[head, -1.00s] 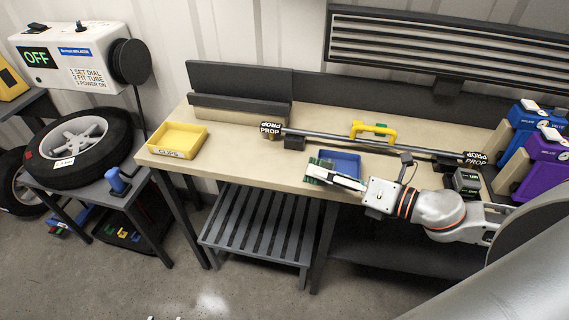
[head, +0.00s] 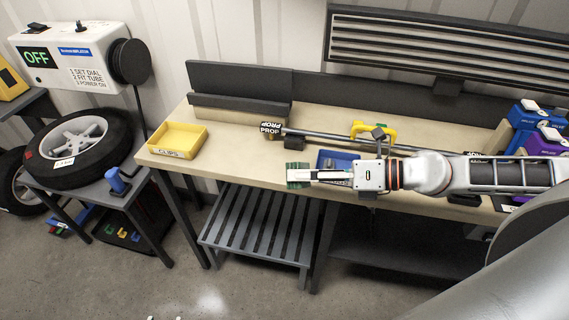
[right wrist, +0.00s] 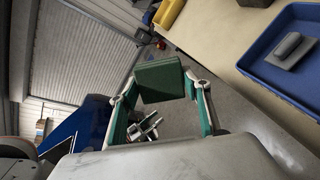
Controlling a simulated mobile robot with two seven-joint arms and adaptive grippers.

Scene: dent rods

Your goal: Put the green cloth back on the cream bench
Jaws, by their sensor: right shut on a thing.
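The green cloth (head: 296,172) looks like a small folded block. My right gripper (head: 300,175) is shut on it and holds it near the front edge of the cream bench (head: 225,150). In the right wrist view, the cloth (right wrist: 160,82) sits between the two fingers, with floor behind it and the bench top (right wrist: 222,32) to the right. The cloth appears held clear of the bench; its exact height is hard to tell.
A yellow tray (head: 179,139) stands at the bench's left end. A blue tray (right wrist: 286,65) with a grey item lies beside my right gripper. A rod with a PROP block (head: 271,130) and a yellow handle (head: 358,128) lie behind. Bench top between the yellow tray and gripper is clear.

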